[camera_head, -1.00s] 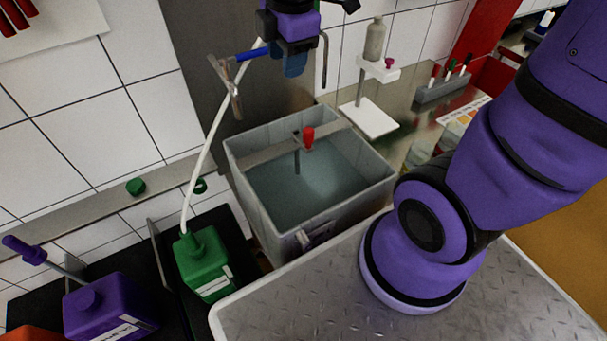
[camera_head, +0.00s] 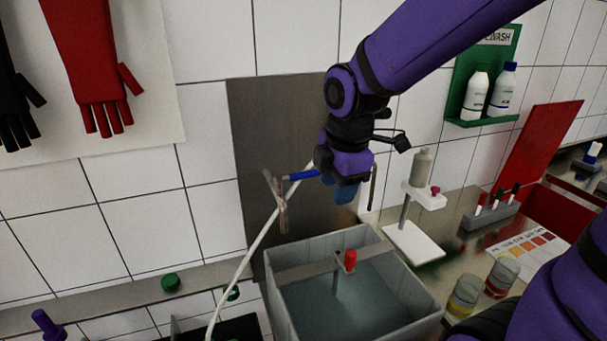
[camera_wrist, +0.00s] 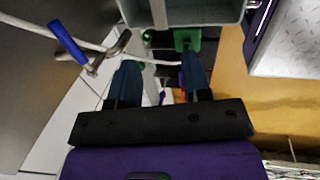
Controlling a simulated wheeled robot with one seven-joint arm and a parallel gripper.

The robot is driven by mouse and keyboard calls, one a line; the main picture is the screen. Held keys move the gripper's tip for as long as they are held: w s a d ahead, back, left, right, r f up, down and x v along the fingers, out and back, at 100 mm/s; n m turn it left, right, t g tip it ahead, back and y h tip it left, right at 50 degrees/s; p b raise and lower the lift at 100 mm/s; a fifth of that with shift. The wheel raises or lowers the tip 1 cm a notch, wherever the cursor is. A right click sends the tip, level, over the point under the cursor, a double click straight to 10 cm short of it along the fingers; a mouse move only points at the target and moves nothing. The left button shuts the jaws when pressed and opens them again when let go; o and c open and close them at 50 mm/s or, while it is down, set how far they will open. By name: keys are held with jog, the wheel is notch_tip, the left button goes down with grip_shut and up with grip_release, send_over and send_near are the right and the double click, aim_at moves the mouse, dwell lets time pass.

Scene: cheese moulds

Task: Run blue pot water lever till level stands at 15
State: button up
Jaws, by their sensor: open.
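The blue-handled lever (camera_head: 303,175) sits on a metal valve (camera_head: 275,200) in front of a steel panel, and a white hose runs down from there. My gripper (camera_head: 346,192) is just right of the blue handle, over the back of the tank. In the wrist view the lever (camera_wrist: 67,43) lies left of my gripper (camera_wrist: 160,62), outside its two spread dark-blue fingers. My gripper is open, with nothing visibly held. The grey tank (camera_head: 430,325) holds bluish water and has a red-topped rod on its crossbar. No level number is readable.
A stand with a bottle (camera_head: 421,168) is close right of my gripper. Jars (camera_head: 500,277), a pen rack (camera_head: 490,215) and a colour chart stand further right.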

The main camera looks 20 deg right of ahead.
dwell(0.4)
jog(key=s+d+r+m+t, duration=0.1)
jog(key=s+d+r+m, duration=0.2)
jog(key=r+m, duration=0.35)
jog(key=s+d+r+m, duration=0.2)
jog(key=s+r+m, duration=0.1)
jog(key=r+m, duration=0.4)
jog(key=w+a+f+n+g, duration=0.2)
jog(key=w+f+n, duration=0.15)
jog(key=w, duration=0.45)
jog(key=w+a+f+n+g, duration=0.1)
jog(key=w+f+n+g, duration=0.1)
jog(key=w+n, duration=0.45)
jog(key=w+a+f+n+g, duration=0.1)
jog(key=w+a+f+n, duration=0.15)
jog(key=w, duration=0.75)
jog(key=shift+n, duration=0.4)
jog(key=f, duration=0.3)
jog(key=s+f, duration=0.1)
jog(key=f, duration=0.3)
jog(key=s+f, duration=0.1)
jog(key=f, duration=0.2)
jog(key=shift+d+f, duration=0.2)
jog(key=shift+f, duration=0.05)
grip_shut()
